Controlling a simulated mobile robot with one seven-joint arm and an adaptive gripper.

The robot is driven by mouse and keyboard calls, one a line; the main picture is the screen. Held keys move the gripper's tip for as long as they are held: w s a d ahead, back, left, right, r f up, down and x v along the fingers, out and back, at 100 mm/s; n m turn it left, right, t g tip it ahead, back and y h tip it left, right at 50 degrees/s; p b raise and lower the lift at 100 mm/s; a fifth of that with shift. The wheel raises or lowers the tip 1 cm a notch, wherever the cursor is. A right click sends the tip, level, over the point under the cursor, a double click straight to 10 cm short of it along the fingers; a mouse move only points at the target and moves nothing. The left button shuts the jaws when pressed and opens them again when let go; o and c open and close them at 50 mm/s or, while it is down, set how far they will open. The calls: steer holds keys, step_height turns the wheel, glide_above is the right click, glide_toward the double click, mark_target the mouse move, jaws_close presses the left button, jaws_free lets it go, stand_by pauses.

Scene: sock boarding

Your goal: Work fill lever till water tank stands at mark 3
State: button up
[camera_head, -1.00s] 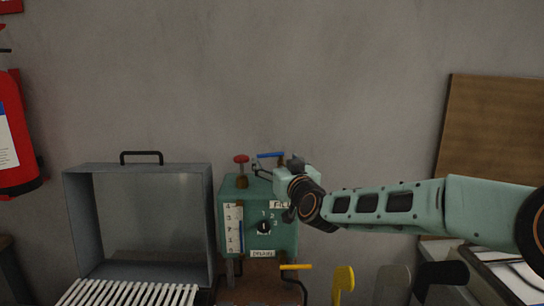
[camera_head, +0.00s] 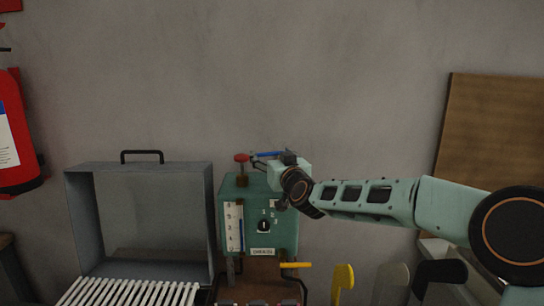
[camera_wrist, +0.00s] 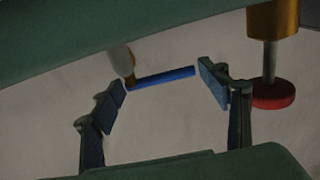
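The green tank box (camera_head: 258,215) stands against the wall, with a white level gauge (camera_head: 234,228) on its front left. A blue line runs up the gauge, but its level against the small numbers is too fine to read surely. The blue-handled fill lever (camera_head: 266,154) is at the top of the box. My gripper (camera_head: 264,162) is beside it. In the wrist view my gripper (camera_wrist: 164,92) is open, and the blue handle (camera_wrist: 162,77) lies between or just beyond the fingers. No clear contact shows. My wrist hides part of the box's right side.
A red knob (camera_head: 241,158) stands on the box left of the lever; it also shows in the wrist view (camera_wrist: 273,94). A grey hooded frame (camera_head: 140,168) is at left. A yellow-handled crank (camera_head: 296,265) is below the box.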

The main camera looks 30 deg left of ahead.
steer(key=c, duration=0.7)
steer(key=shift+s+a+r+m+t+h+p, duration=0.1)
steer(key=shift+a+m+t+h+p, duration=0.15)
steer(key=shift+m+t+h+p, duration=0.2)
steer(key=shift+a+m+t+h+p, duration=0.2)
steer(key=shift+m+t+h+p, duration=0.35)
steer(key=shift+h+p, duration=0.15)
steer(key=shift+w+r+m+t+h+p, duration=0.1)
steer(key=shift+w+m+t+h+p, duration=0.1)
steer(key=shift+m+t+h+p, duration=0.3)
steer(key=shift+w+h+p, duration=0.1)
steer(key=shift+h+p, duration=0.2)
steer(key=shift+h, duration=0.05)
steer(key=shift+f, duration=0.2)
steer(key=o, duration=1.4)
